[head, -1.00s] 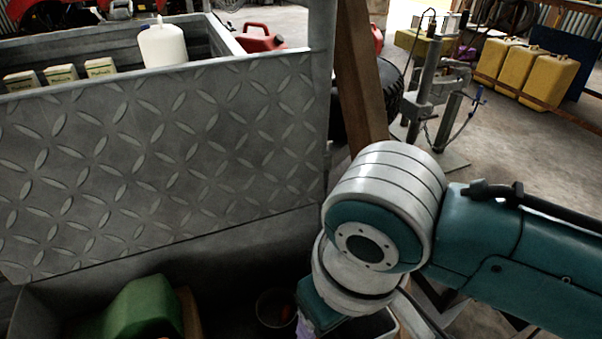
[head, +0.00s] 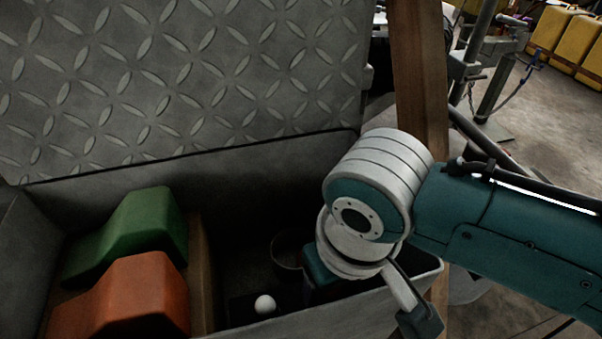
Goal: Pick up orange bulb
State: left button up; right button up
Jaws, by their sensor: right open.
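I cannot make out an orange bulb for certain. A white, round, bulb-like thing (head: 265,304) lies low inside the open grey metal box (head: 375,300). A dark round container (head: 289,248) stands behind it, its contents too dark to tell. My right gripper (head: 322,275) reaches down at the right part of the box, to the right of the white round thing and apart from it. It is open; its fingertips are mostly hidden by my wrist and the shadow, and I see nothing held in it. My left gripper is out of view.
A green block (head: 135,232) and an orange wedge-shaped block (head: 125,300) lie in the left of the box, beside a wooden divider (head: 200,275). The raised tread-plate lid (head: 190,80) closes off the back. A wooden post (head: 422,90) stands behind my right arm.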

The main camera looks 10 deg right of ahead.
jog(key=shift+r, duration=0.1)
grip_shut()
jog(key=shift+r+p, duration=0.35)
jog(key=shift+r, duration=0.05)
notch_tip(320, 180, up, 19)
jog(key=p, duration=1)
